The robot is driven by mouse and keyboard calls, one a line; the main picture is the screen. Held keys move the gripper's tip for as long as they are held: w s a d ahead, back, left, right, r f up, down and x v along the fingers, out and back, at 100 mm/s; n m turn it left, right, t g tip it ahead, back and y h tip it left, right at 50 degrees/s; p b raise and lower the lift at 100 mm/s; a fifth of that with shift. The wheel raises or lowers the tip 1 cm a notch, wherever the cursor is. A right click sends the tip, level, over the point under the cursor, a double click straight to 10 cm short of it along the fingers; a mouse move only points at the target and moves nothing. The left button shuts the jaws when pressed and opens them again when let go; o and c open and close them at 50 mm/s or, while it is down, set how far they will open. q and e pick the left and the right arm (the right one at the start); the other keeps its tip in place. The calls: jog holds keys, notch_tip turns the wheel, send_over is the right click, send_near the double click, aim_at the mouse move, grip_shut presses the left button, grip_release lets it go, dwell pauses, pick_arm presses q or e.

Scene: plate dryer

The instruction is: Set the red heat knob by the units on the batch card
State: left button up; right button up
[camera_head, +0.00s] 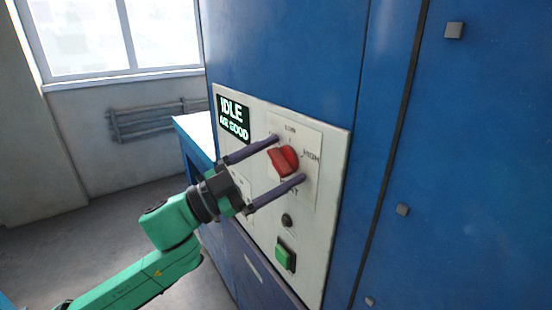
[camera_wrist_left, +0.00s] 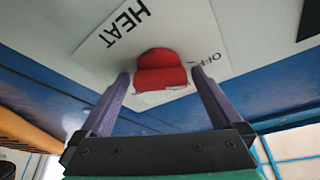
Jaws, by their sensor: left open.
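The red heat knob (camera_head: 283,160) sits on a white plate of the control panel. Words around it read "LOW" above and "HIGH" to the right; the word below is partly hidden. The wrist view shows the knob (camera_wrist_left: 160,72) between "HEAT" and "OFF". My left gripper (camera_head: 288,158) is open, with one finger on each side of the knob; I cannot tell whether either finger touches it. The fingers also show in the wrist view (camera_wrist_left: 160,78). No batch card can be made out. My right gripper is out of view.
The panel (camera_head: 313,245) is on a blue cabinet (camera_head: 290,50). A display (camera_head: 233,118) reads "IDLE" and "AIR GOOD". A dark round button (camera_head: 287,220) and a green square button (camera_head: 286,254) are below the knob.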

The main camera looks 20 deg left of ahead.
pick_arm(q)
jog(key=c, duration=1.3)
